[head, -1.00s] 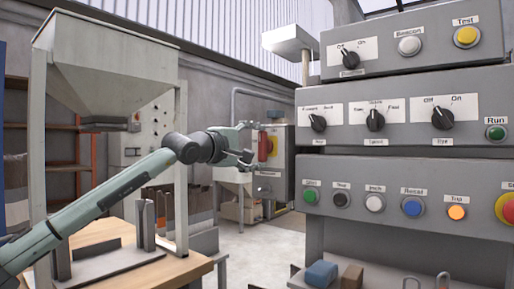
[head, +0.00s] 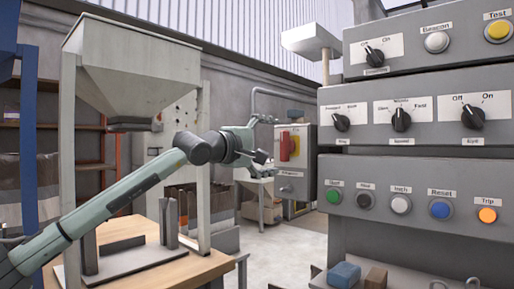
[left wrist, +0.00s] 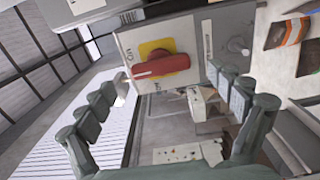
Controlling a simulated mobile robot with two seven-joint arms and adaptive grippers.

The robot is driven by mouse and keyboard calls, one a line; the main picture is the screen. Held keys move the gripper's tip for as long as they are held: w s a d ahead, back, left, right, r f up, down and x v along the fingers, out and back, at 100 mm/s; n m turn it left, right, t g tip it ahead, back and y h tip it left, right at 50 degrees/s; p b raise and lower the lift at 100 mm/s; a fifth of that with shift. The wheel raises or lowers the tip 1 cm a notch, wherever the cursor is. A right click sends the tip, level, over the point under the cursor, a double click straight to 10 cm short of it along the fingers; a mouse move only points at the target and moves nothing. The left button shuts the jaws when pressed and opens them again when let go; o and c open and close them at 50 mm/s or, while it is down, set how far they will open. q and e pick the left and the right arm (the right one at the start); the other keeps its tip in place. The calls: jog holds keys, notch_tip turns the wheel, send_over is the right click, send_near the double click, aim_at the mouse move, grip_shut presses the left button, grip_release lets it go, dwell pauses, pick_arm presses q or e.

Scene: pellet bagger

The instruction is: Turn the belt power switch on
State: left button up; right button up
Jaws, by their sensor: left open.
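The belt power switch is a red rotary handle on a yellow plate (head: 289,146), on the front of a grey box beside the big control panel. In the left wrist view the red handle (left wrist: 160,65) lies across the yellow plate, with an "On" label beside it. The handle stands about upright in the head view. My left gripper (head: 262,143) is open and empty, just left of the box in the head view. In the left wrist view its fingers (left wrist: 167,82) are spread on either side below the handle, apart from it. My right gripper is out of view.
The grey control panel (head: 415,155) with knobs and coloured buttons fills the right. A blue block (head: 344,275) and a brown block (head: 376,278) lie below the panel.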

pick_arm(q)
jog(key=v, duration=0.9)
jog(key=shift+s, duration=0.1)
